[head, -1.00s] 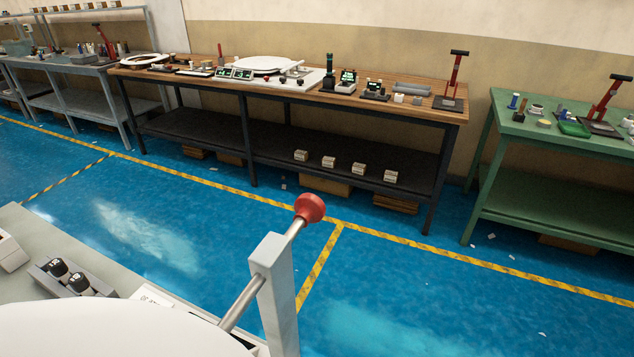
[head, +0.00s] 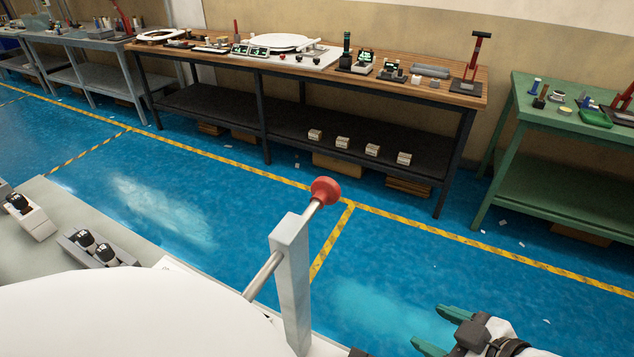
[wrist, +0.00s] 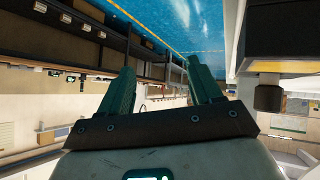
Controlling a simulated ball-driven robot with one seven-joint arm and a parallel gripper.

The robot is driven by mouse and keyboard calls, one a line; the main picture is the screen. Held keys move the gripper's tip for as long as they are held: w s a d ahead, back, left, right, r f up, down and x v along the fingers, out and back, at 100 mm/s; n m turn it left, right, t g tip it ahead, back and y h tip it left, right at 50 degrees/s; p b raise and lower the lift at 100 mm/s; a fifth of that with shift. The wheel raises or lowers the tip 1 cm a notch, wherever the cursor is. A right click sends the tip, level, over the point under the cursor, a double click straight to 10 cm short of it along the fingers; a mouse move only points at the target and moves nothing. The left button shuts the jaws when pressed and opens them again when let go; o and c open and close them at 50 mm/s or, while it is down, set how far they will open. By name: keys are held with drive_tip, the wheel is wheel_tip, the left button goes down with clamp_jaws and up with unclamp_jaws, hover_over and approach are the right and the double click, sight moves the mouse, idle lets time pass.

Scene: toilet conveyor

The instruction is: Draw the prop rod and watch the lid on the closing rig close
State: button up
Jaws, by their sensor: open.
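The prop rod (head: 264,275) is a metal rod with a red ball knob (head: 325,191) at its outer end. It passes through a pale upright post (head: 291,280) at the edge of the near bench. The white lid (head: 130,315) fills the lower left of the head view; the rod's inner end is hidden behind its edge. My gripper (head: 428,328), with green fingers, is at the lower right of the head view, right of the post and apart from the knob. In the wrist view my gripper (wrist: 160,92) is open and empty, with no rod between its fingers.
Across the blue floor stand a wooden-topped bench (head: 455,95) with instruments and a green bench (head: 545,180). The floor right of the post is open.

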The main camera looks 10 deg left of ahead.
drive_tip(key=w+a+r+n+y, duration=0.4)
drive_tip(key=a+r+n+y, duration=0.15)
drive_tip(key=r+n, duration=0.55)
drive_tip(key=n+g+y, duration=0.2)
drive_tip(key=n+y, duration=0.3)
drive_tip(key=n, duration=0.5)
approach(313, 186)
drive_tip(key=p+x, duration=0.1)
drive_tip(key=x, duration=0.2)
drive_tip(key=p+x, duration=0.1)
drive_tip(key=x, duration=0.1)
drive_tip(key=p+x, duration=0.1)
drive_tip(key=x, duration=0.2)
drive_tip(key=shift+w+a+f, duration=0.2)
drive_tip(key=shift+w+a, duration=0.05)
drive_tip(key=shift+w, duration=0.15)
drive_tip(key=shift+p+x, duration=0.35)
drive_tip(key=shift+x, duration=0.5)
drive_tip(key=shift+f, duration=0.15)
clamp_jaws()
